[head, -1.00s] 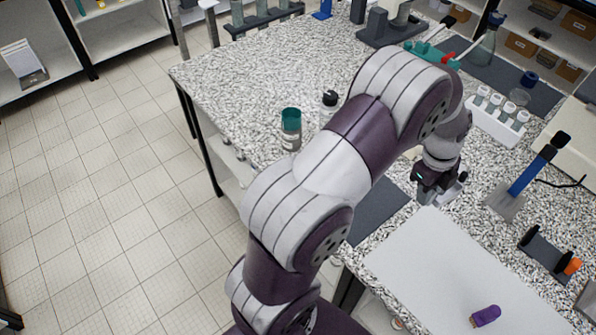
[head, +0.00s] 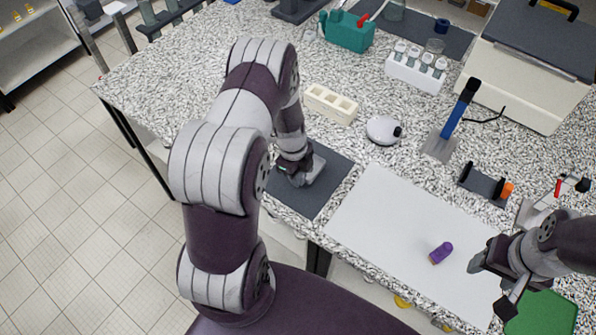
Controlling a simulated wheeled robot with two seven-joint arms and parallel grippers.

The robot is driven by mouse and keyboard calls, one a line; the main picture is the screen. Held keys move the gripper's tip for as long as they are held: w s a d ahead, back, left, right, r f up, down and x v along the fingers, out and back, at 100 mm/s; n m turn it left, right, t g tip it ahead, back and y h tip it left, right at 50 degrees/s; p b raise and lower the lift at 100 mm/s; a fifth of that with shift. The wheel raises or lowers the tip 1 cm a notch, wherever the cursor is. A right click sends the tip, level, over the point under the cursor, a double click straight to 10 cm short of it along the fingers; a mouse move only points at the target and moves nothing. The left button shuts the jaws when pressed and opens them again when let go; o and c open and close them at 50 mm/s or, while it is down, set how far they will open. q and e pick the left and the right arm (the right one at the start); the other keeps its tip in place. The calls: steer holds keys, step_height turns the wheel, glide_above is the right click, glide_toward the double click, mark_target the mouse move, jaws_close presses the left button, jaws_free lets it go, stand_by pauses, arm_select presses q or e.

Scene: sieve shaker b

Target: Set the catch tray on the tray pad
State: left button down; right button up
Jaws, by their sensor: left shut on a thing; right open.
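My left gripper (head: 297,176) is low over a dark grey mat (head: 322,200) on the speckled bench, which looks like the tray pad. It is shut on a light grey flat piece (head: 318,167), apparently the catch tray. The gripper and wrist hide much of this piece, and I cannot tell whether it touches the mat. My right gripper (head: 492,283) is open and empty at the lower right, above the right end of a white board.
The white board (head: 385,225) carries a purple object (head: 441,252). Behind the mat are a cream block with square wells (head: 331,103), a round white device (head: 383,130), a tube rack (head: 416,70) and a blue-handled stand (head: 458,120). A green mat (head: 545,313) is at lower right.

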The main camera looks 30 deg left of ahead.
arm_select(q)
steer(key=shift+f, duration=0.4)
steer(key=shift+a+f, duration=0.1)
steer(key=shift+a, duration=0.05)
steer(key=shift+f+b, duration=0.15)
steer(key=shift+b, duration=0.2)
steer(key=c, duration=1)
jaws_free()
steer(key=shift+r, duration=0.35)
step_height(320, 180, up, 12)
steer(key=f+b, duration=0.1)
steer(key=b, duration=0.2)
steer(key=s+d+r+n, duration=0.2)
steer(key=s+d+n, duration=0.1)
steer(key=n, duration=0.3)
steer(key=s+d+r+n, duration=0.2)
steer(key=s+d+n, duration=0.1)
steer(key=n, duration=0.3)
steer(key=s+d+r+n+t+y, duration=0.1)
steer(key=s+d+r+n, duration=0.2)
steer(key=s+n, duration=0.2)
steer(key=shift+d+r+n, duration=0.1)
steer(key=shift+d+n, duration=0.15)
steer(key=shift+n, duration=0.55)
